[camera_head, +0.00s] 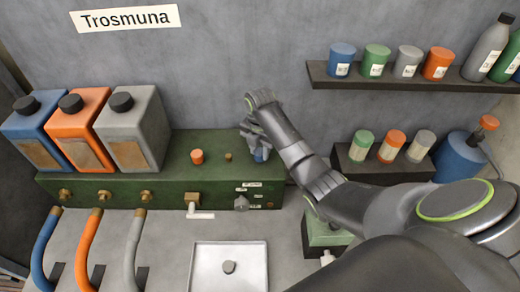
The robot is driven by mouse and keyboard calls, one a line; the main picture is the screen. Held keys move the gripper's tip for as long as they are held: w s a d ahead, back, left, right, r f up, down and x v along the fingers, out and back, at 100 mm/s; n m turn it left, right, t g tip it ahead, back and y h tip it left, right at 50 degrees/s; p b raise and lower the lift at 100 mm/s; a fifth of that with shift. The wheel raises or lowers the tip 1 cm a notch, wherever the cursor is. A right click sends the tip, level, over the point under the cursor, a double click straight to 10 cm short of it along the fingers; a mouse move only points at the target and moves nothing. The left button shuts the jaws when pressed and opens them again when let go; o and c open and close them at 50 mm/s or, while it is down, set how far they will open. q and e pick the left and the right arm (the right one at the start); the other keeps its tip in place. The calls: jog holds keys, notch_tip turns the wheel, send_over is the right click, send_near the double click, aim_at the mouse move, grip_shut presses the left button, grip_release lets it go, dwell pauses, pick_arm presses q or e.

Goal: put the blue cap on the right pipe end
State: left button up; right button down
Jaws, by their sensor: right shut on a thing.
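The blue cap (261,157) is small and mostly hidden between the fingers of my right gripper (259,151), which is shut on it. The gripper reaches in from the right and points down over the right part of the green box's (215,145) top. An orange cap (197,156) sits on the box top to the left. A bare brass pipe end (228,156) stands in the middle. The right pipe end is hidden by the cap and gripper, so I cannot tell whether the cap touches it. My left gripper is out of view.
Blue (28,122), orange (75,112) and grey (130,120) canisters stand left of the caps. A white tray (230,246) lies in front. A wall shelf (400,85) with bottles and small containers is at upper right. A blue jug (458,157) stands at far right.

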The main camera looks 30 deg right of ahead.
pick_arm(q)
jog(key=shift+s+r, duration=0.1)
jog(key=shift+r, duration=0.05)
pick_arm(e)
jog(key=c, duration=0.9)
grip_release()
jog(key=shift+w, duration=0.1)
